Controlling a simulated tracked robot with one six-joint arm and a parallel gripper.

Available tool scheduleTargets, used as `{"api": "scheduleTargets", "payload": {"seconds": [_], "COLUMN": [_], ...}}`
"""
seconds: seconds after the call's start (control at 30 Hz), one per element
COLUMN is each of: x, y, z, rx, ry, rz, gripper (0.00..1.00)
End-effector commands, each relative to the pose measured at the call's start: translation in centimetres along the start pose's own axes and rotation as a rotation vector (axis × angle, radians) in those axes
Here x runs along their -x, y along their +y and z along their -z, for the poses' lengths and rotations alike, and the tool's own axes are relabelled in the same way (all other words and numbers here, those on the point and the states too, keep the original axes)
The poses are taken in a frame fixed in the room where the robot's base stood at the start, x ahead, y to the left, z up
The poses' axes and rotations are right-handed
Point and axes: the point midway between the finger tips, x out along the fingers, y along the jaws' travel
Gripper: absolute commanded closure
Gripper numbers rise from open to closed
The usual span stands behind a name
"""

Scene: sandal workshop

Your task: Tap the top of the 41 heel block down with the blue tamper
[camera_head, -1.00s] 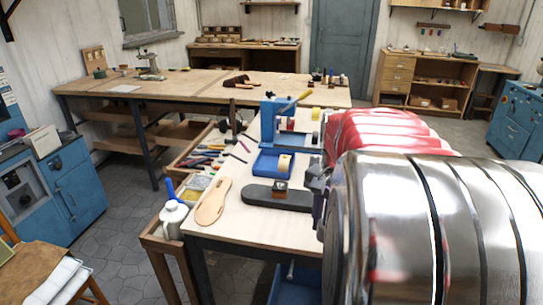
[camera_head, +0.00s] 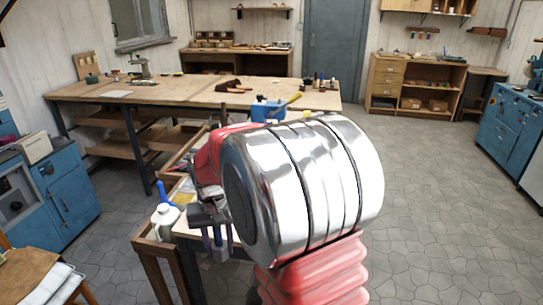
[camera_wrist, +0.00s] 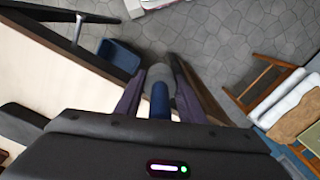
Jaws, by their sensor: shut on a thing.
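My gripper (camera_head: 217,238) hangs at the near left corner of the workbench, pointing down. In the wrist view its purple fingers (camera_wrist: 157,100) are shut on the blue tamper (camera_wrist: 160,100). The tamper's blue shaft runs between the fingers and its round grey end (camera_wrist: 160,74) lies beyond them, over the floor side of the bench edge. The 41 heel block is not visible now; my arm covers most of the bench in the head view. A dark, rounded piece (camera_wrist: 20,124) lies on the bench at the left of the wrist view.
A white jug (camera_head: 164,222) stands left of my gripper on a wooden side rack (camera_head: 150,245). A blue bin (camera_wrist: 118,58) is near the bench leg. A chair (camera_wrist: 290,110) with cloths stands at right in the wrist view. A long workbench (camera_head: 150,92) is behind.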

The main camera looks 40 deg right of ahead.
Motion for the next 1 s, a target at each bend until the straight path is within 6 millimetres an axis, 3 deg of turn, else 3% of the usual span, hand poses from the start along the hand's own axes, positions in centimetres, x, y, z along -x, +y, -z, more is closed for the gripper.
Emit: {"api": "scheduleTargets", "payload": {"seconds": [0.03, 0.2, 0.4, 1.0], "x": [-0.8, -2.9, -4.4, -4.5], "y": [-2.0, -7.7, -11.3, -11.9], "z": [0.5, 1.9, 2.8, 2.9], "rx": [0.067, 0.277, 0.415, 0.437], "ry": [-0.003, -0.001, 0.000, 0.001], "rz": [-0.001, 0.000, 0.000, 0.000], "gripper": [0.95, 0.95, 0.95, 0.95]}}
